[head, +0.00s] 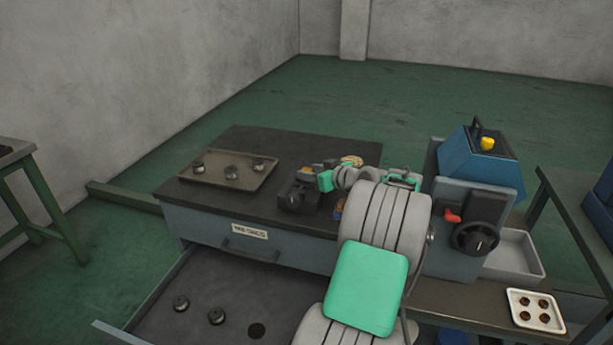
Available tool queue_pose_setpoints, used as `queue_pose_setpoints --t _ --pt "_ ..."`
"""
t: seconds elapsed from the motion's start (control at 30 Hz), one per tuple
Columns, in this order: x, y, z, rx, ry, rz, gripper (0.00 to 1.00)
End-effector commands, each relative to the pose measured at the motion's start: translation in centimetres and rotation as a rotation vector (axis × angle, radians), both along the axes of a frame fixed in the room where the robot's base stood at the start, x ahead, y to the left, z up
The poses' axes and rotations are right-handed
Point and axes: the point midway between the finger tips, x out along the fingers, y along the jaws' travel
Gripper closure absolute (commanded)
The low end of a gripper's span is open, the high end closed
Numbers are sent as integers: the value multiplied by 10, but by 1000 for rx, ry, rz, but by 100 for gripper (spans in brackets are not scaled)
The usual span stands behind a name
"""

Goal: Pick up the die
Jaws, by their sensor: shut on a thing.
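My gripper (308,172) is over the dark bench top, close to a dark block-shaped fixture (298,196). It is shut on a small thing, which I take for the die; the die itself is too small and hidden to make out. Whether it touches the fixture I cannot tell.
A shallow tray (215,184) with several small round pieces lies on the bench top at the back left. A blue-grey machine (478,200) with a black handwheel stands right of my arm. A white tray (536,323) with round pieces lies at the lower right.

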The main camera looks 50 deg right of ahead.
Motion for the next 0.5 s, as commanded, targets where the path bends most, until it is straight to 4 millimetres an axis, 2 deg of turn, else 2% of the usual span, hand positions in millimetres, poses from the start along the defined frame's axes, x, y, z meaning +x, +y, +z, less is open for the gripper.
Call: queue_pose_setpoints --t 0.03,0.4,0.5 --pt "0 0 0 0 0 0 71" --pt "0 0 0 0 0 0 100" --pt "0 0 0 0 0 0 100"
